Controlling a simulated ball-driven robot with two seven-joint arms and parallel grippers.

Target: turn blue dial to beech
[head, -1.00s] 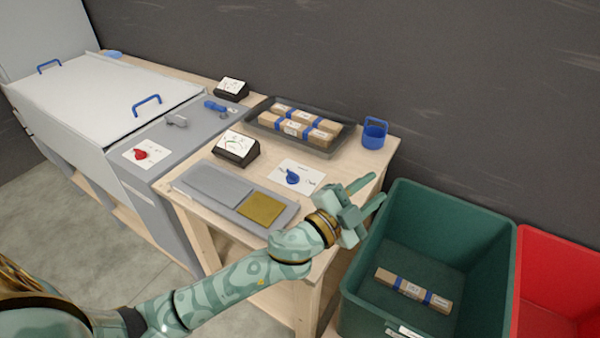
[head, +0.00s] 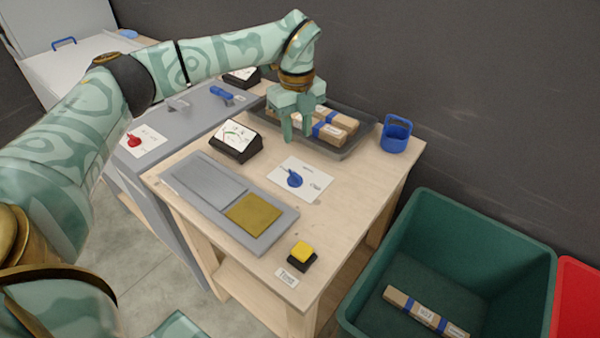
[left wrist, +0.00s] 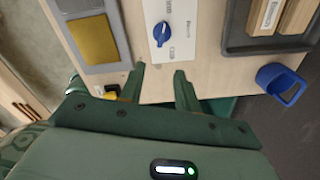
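The blue dial (head: 294,179) sits on a white card (head: 309,172) on the wooden table. The card has small print that I cannot read for certain. The dial also shows in the left wrist view (left wrist: 161,31), ahead of the fingertips. My left gripper (head: 296,138) is above the table, pointing down, beyond the dial and in front of the dark tray. Its two fingers are apart with nothing between them in the left wrist view (left wrist: 162,68). The fingers do not touch the dial. My right gripper is not in view.
A dark tray (head: 352,149) with wrapped bundles stands behind. A meter (head: 235,139), a grey panel with a gold plate (head: 253,213), a yellow button (head: 302,250) and a blue cup (head: 396,134) share the table. A green bin (head: 485,225) stands to the right.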

